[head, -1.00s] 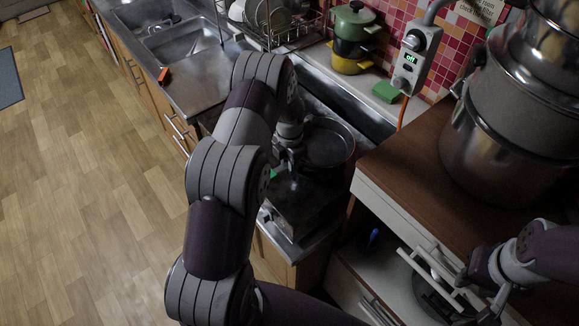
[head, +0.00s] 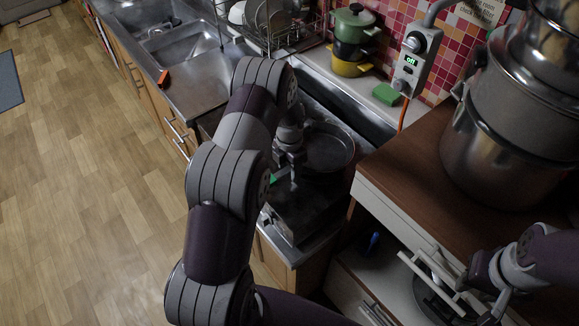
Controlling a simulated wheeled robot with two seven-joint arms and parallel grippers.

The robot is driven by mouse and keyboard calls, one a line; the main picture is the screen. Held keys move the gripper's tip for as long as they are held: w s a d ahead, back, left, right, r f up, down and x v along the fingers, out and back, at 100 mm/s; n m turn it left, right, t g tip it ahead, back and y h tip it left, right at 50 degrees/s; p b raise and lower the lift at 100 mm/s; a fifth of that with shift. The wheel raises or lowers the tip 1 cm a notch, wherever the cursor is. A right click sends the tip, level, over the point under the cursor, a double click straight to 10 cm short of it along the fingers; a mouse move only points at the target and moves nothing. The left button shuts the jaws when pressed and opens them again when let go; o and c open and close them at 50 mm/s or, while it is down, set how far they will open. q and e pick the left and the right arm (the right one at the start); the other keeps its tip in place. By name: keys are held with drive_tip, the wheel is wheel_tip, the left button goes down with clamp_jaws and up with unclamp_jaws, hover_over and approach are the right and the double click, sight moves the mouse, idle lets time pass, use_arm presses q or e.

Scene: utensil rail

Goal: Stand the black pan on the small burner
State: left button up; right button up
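The black pan (head: 329,150) is round and shallow, over the back part of a dark cooker (head: 292,218) on the counter. My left gripper (head: 287,168) is at the pan's left side, where the handle would be, and looks shut on it; my arm partly covers the fingers and handle. A small green part (head: 280,175) shows beside the gripper. The burners are hard to make out in the dark, and I cannot tell whether the pan touches one. My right gripper (head: 478,287) is at the lower right by an open drawer; its fingers are unclear.
A steel sink (head: 168,42), a dish rack (head: 270,25) and stacked pots (head: 352,40) stand behind. A green sponge (head: 387,95) lies near the socket box (head: 411,65). A brown worktop (head: 405,150) with large steel pots (head: 505,140) borders the cooker on the right.

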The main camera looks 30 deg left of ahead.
use_arm(q)
drive_tip(key=shift+r, duration=0.3)
drive_tip(key=shift+w+r+p, duration=0.1)
drive_tip(key=shift+r+p, duration=0.55)
drive_tip(key=shift+p, duration=0.1)
drive_tip(key=shift+w+a+r+b, duration=0.1)
drive_tip(key=shift+r+b, duration=0.45)
drive_tip(key=shift+b, duration=0.35)
wheel_tip(320, 180, up, 10)
drive_tip(key=b, duration=0.2)
drive_tip(key=s+d+r+m, duration=0.1)
drive_tip(key=s+d+m, duration=0.3)
drive_tip(key=m, duration=0.6)
drive_tip(key=s+d+r+m+t, duration=0.1)
drive_tip(key=s+d+m, duration=0.3)
drive_tip(key=s+m, duration=0.5)
drive_tip(key=s+d+r+m, duration=0.1)
drive_tip(key=s+d+m, duration=0.3)
drive_tip(key=s+m, duration=0.3)
drive_tip(key=m, duration=0.5)
drive_tip(key=shift+m, duration=0.3)
drive_tip(key=shift+s+d, duration=0.1)
drive_tip(key=shift+d, duration=0.05)
